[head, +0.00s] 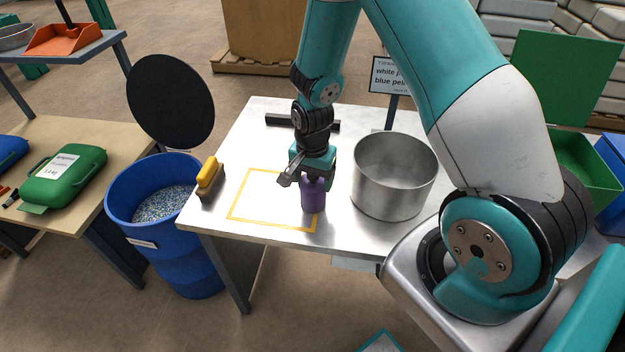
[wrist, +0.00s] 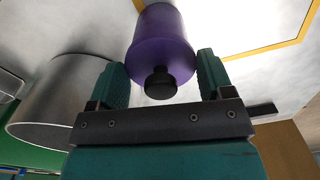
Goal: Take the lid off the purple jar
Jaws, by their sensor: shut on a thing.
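The purple jar (head: 313,197) stands upright on the metal table, at the right edge of the yellow outlined square. My gripper (head: 312,178) is over its top, pointing down. In the wrist view, the lid (wrist: 163,62), purple with a black knob (wrist: 160,84), lies between the two teal fingers of my gripper (wrist: 160,60). The fingers are at its sides, shut on it. The seam between lid and jar is hard to see, so I cannot tell whether the lid is raised at all.
A large steel pot (head: 395,180) stands close to the right of the jar. A yellow-handled brush (head: 209,178) lies at the table's left edge. A blue bin (head: 150,225) of pellets stands left of the table. The outlined square (head: 262,205) is mostly clear.

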